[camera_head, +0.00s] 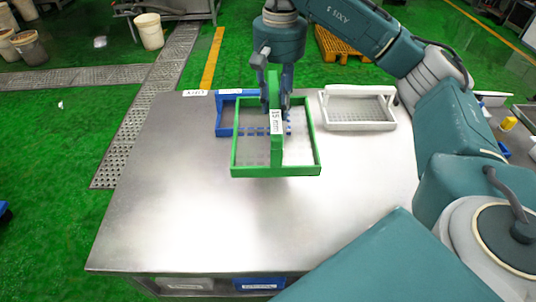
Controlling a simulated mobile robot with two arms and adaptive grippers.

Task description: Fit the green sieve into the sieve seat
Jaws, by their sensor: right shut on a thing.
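The green sieve (235,150) is a rectangular frame with a mesh floor and a raised handle bar across its middle, with a white label on it. My right gripper (277,100) comes down from above and is shut on the handle of the green sieve. The sieve hangs roughly level, in front of a blue sieve-like frame (226,118); its height above the table is hard to tell. My left gripper is not in view. I cannot tell which part is the sieve seat.
The steel table (170,210) is clear at its left and front. A white sieve frame (360,125) stands at the back right. A small white label (195,93) lies at the back left edge. A blue labelled front (259,284) shows below the front edge.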

